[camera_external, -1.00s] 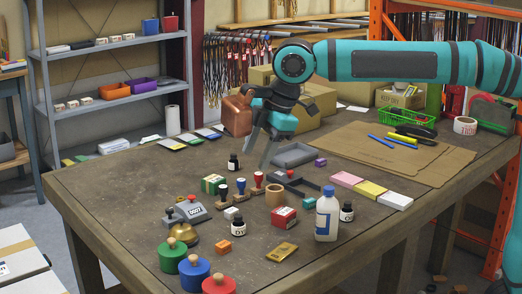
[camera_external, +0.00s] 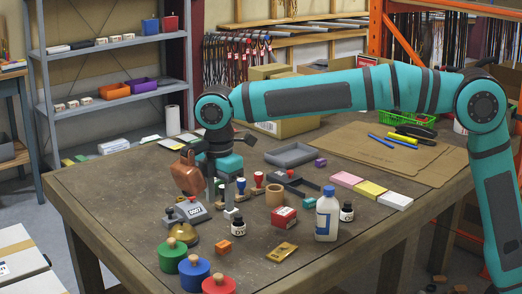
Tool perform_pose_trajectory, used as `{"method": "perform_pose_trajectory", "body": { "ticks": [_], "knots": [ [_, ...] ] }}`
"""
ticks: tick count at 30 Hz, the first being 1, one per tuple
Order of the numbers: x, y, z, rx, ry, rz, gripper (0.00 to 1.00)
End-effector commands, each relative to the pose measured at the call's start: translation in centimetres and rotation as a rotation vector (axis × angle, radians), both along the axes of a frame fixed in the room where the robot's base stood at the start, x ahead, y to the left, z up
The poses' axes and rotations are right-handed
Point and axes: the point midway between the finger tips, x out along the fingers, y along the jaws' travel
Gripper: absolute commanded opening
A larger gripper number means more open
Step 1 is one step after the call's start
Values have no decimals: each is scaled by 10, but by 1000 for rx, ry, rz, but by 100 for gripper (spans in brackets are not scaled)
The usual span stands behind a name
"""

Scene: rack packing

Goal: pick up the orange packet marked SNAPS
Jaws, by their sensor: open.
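A flat orange-yellow packet (camera_external: 282,251) with dark print lies near the front of the table; its lettering is too small to read. A small orange box (camera_external: 223,246) sits to its left, and I cannot read any marking on it either. My gripper (camera_external: 221,206) points down over the left middle of the table, behind both of them in the picture and apart from them. Its jaws are open, with nothing seen between them. The arm hides what stands directly behind it.
Close to my gripper stand a grey numbering machine (camera_external: 187,212), a brass bell (camera_external: 184,234), a dark ink bottle (camera_external: 238,227) and hand stamps (camera_external: 257,182). A red box (camera_external: 284,217) and a white bottle (camera_external: 327,214) stand right. Round-knobbed stamps (camera_external: 195,273) line the front left.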

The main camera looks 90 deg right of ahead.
Motion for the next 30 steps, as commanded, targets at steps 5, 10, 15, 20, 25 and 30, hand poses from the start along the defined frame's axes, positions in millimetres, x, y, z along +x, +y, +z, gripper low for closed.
{"method": "perform_pose_trajectory", "body": {
  "ticks": [5, 10, 15, 20, 25, 30],
  "knots": [
    [-1, 0, -33, 0, 2, 0, 47],
    [0, 0, -59, 0, 1, -1, 47],
    [0, 0, -71, 0, 0, -1, 47],
    [-1, -2, -77, 0, 0, -1, 47],
    [-2, -6, -96, 0, 2, -2, 47],
    [-2, -7, -118, 0, 0, -1, 47]
  ]
}}
